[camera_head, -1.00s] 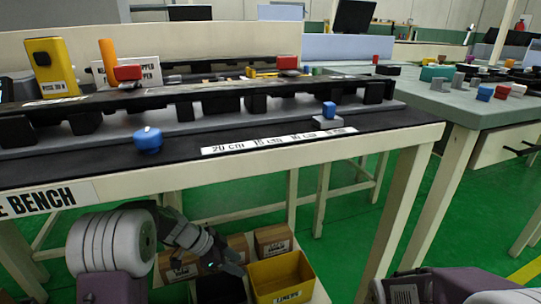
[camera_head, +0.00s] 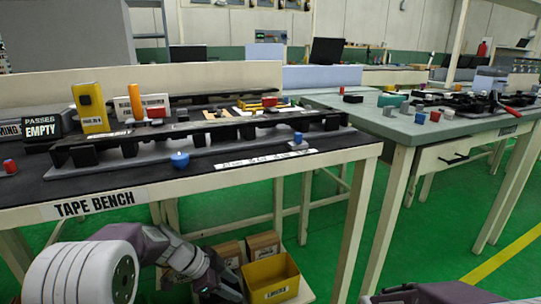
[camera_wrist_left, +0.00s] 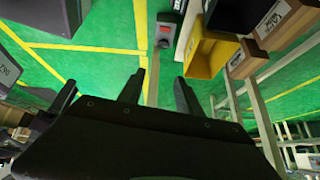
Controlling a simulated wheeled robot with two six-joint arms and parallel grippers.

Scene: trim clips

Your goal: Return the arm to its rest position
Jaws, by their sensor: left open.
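My left arm comes in at the lower left of the head view, in front of the tape bench (camera_head: 170,186) and below its top. My left gripper (camera_head: 224,284) hangs low beside the yellow bin and is partly cut off by the frame edge. In the left wrist view its two dark fingers (camera_wrist_left: 160,92) stand apart with nothing between them, over the green floor. Part of my right arm (camera_head: 430,292) shows at the bottom right; its gripper cannot be made out.
A yellow bin (camera_head: 271,282) and cardboard boxes (camera_head: 262,245) stand low under the bench. The bench top carries a long black fixture (camera_head: 215,135), a blue knob (camera_head: 180,160) and a yellow device (camera_head: 90,108). A second table (camera_head: 400,122) stands right. Green floor (camera_head: 315,225) lies between.

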